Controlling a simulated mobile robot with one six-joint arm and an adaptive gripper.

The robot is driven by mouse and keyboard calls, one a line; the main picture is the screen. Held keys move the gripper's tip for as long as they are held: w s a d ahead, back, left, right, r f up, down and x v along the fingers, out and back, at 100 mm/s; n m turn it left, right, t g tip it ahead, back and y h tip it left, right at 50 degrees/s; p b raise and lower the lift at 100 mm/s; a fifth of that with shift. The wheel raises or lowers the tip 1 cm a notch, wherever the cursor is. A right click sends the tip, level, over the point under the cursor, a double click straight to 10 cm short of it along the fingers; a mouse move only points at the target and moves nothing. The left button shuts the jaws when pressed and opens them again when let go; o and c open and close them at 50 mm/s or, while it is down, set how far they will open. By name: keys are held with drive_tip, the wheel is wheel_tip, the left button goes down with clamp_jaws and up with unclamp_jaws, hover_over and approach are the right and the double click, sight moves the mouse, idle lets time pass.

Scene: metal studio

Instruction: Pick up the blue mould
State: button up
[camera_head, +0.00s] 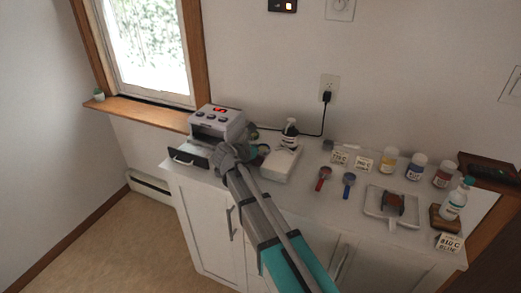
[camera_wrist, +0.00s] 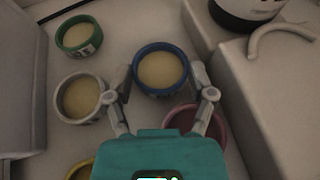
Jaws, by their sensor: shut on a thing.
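The blue mould (camera_wrist: 160,93) is a round cup with a blue rim and a pale tan filling, in the upper middle of the wrist view. My gripper (camera_wrist: 163,82) is shut on it, with one finger against each side. In the head view my arm hides most of the gripper and the moulds, so I cannot make out the grip there. I cannot tell whether the blue mould is touching the counter or raised.
Green (camera_wrist: 75,52), grey-white (camera_wrist: 68,115), pinkish-red (camera_wrist: 184,126) and yellow (camera_wrist: 80,170) moulds stand close around. A white box (camera_head: 281,164) and a dark-capped bottle (camera_head: 290,134) are to the right. A small kiln (camera_head: 217,124) with its door open is left; jars (camera_head: 416,166) stand far right.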

drive_tip(key=shift+r+p, duration=0.6)
drive_tip(key=shift+r, duration=0.15)
drive_tip(key=s+d+r+p, duration=0.3)
drive_tip(key=s+r+p, duration=0.8)
drive_tip(key=s, duration=0.2)
drive_tip(key=shift+s+d, duration=0.25)
drive_tip(key=shift+d, duration=0.1)
